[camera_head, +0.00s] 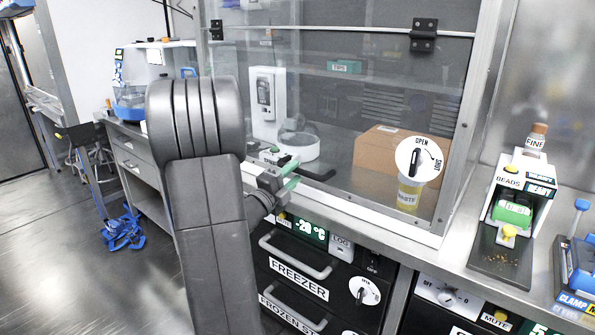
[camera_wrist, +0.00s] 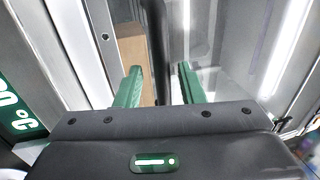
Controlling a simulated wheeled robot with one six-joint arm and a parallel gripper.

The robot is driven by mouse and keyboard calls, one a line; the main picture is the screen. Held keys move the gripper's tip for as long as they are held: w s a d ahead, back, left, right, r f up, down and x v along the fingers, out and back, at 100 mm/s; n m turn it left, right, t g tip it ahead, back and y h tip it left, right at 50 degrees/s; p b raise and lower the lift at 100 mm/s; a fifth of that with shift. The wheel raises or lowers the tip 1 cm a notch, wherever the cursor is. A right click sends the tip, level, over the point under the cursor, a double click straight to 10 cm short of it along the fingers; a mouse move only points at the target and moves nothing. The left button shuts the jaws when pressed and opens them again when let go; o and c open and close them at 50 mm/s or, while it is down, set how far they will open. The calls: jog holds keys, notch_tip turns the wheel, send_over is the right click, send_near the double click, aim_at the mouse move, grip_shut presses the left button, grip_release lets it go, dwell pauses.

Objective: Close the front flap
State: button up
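The front flap (camera_head: 345,110) is a clear pane in a metal frame, with black hinges along its top. It hangs down over the cabinet front; I cannot tell whether its lower edge is fully seated. A white dial (camera_head: 409,169) on the flap is marked OPEN and SHUT, its black pointer upright toward OPEN. My gripper (camera_head: 291,177) is at the flap's lower left. In the wrist view, the green fingers of my gripper (camera_wrist: 160,88) stand apart. A dark bar (camera_wrist: 157,40) shows between and beyond them; whether they touch it is unclear.
Behind the pane are a cardboard box (camera_head: 378,150), a yellow waste cup (camera_head: 409,194) and a white round device (camera_head: 298,147). Freezer drawers (camera_head: 298,279) sit below the ledge. A beads dispenser (camera_head: 514,208) stands on the right bench. Floor is open at the left.

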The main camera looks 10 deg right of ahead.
jog(key=v, duration=1.1)
jog(key=shift+w+d, duration=0.1)
jog(key=x, duration=1.3)
jog(key=shift+w+d+r, duration=0.1)
jog(key=shift+d+r, duration=0.05)
jog(key=shift+d, duration=0.1)
jog(key=shift+a, duration=0.2)
